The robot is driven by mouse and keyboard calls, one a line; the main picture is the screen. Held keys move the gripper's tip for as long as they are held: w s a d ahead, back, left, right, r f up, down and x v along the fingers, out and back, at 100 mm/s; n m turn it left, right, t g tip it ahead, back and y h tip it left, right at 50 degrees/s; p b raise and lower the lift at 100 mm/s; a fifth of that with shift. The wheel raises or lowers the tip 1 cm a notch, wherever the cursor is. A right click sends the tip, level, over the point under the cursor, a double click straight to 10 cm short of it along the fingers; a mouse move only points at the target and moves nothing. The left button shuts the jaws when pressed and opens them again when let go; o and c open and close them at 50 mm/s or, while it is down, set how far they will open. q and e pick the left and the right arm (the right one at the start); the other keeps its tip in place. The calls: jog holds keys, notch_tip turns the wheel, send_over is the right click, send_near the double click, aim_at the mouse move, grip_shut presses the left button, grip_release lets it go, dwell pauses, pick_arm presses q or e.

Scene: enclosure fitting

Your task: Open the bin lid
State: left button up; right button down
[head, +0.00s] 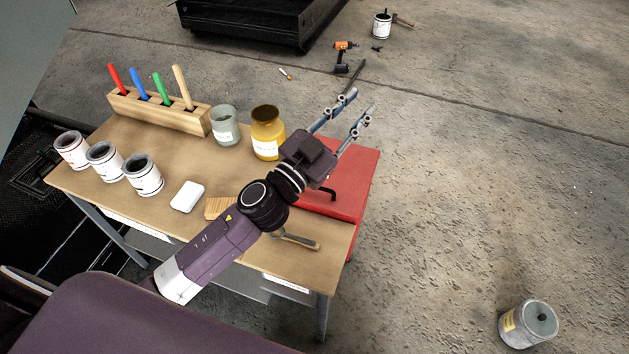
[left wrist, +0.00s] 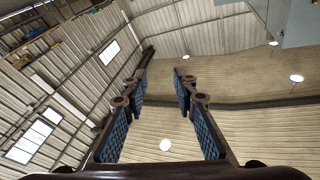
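The red bin (head: 352,188) stands at the right end of the workbench. Its flat red lid looks closed, and a dark handle (head: 326,191) shows on it near my wrist. My left arm crosses above the bench and hides part of the bin. My left gripper (head: 352,103) is open and empty, raised above the far side of the bin and apart from it. In the left wrist view the two fingers (left wrist: 164,80) are spread, with only the ceiling and walls behind them. My right gripper is not in view.
The workbench (head: 110,185) holds a wooden block with coloured handles (head: 160,112), several white cans, a grey-green jar (head: 225,128), an amber jar (head: 268,135), a white block (head: 187,197) and a brush-like tool (head: 297,241). The floor right of the bench is mostly clear.

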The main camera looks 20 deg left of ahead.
pick_arm(q)
jog(key=s+d+r+m+g+h, duration=0.1)
jog(key=s+d+m+g+h, duration=0.1)
jog(key=d+m+g+h, duration=0.45)
notch_tip(320, 180, down, 9)
jog(key=s+d+m+g, duration=0.1)
jog(key=m+g, duration=0.6)
jog(key=a+f+n+g+y, duration=0.1)
jog(key=a+f+g+y, duration=0.1)
jog(key=a+f+y, duration=0.5)
jog(key=a+f+n+g+y, duration=0.2)
jog(key=a+f+y, duration=0.1)
jog(key=a, duration=0.9)
jog(key=shift+t, duration=0.25)
jog(key=x, duration=0.4)
jog(key=p+x, duration=0.1)
jog(key=x, duration=0.2)
jog(key=shift+w+d+f, duration=0.2)
jog(key=shift+d, duration=0.15)
jog(key=shift+c, duration=0.6)
grip_shut()
